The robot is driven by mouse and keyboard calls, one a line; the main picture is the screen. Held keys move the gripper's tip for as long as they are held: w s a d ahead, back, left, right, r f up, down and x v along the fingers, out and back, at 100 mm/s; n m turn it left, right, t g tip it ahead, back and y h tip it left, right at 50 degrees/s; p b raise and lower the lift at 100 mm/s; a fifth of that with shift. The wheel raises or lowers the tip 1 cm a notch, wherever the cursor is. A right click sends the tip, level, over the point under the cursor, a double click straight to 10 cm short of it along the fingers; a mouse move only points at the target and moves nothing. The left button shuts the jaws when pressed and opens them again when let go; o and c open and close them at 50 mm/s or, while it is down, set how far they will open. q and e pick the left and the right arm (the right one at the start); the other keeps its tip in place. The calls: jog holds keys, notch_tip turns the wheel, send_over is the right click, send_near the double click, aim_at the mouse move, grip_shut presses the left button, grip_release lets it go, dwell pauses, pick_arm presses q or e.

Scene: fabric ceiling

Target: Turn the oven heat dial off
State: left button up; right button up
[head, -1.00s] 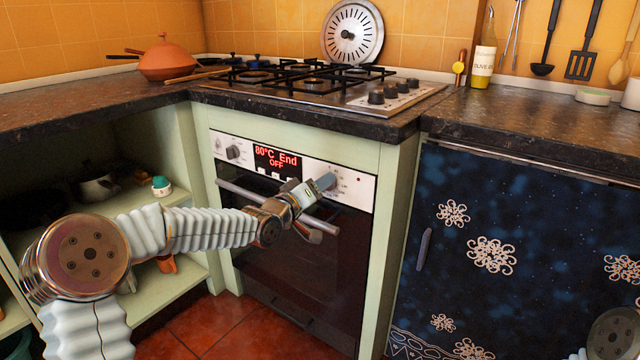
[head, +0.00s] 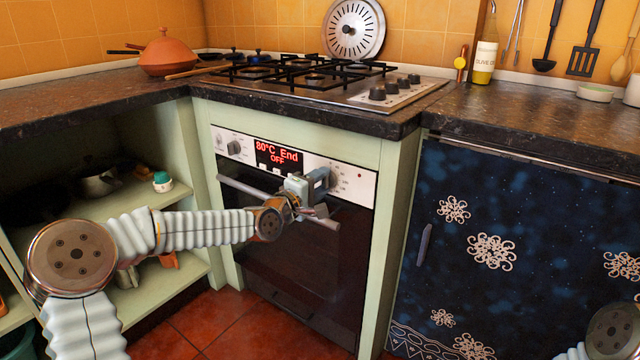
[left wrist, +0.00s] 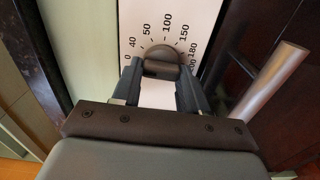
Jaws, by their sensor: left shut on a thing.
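The oven (head: 305,245) has a white control panel (head: 354,186) with a red display (head: 277,154) reading "80°C End OFF". In the left wrist view, the dark round heat dial (left wrist: 165,55) sits on the white scale marked 0, 40, 50, 100, 150, 180, 200. My left gripper (head: 319,180) is at the panel's right part and covers the dial in the head view. In the left wrist view, its two fingers (left wrist: 160,74) are on either side of the dial's grip, shut on it. The dial's exact setting is unclear. My right gripper is out of view.
The oven handle bar (head: 240,188) runs just below the panel, close to my left gripper; it also shows in the left wrist view (left wrist: 272,78). A second knob (head: 233,147) is left of the display. The countertop (head: 350,122) overhangs the panel. Open shelves (head: 155,200) lie to the left.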

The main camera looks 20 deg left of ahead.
pick_arm(q)
jog(key=shift+f+n, duration=0.1)
jog(key=shift+n, duration=0.2)
jog(key=o, duration=1)
jog(key=shift+o, duration=0.2)
jog(key=p+v, duration=0.2)
jog(key=v, duration=1.1)
jog(key=shift+s, duration=0.4)
jog(key=shift+a, duration=0.1)
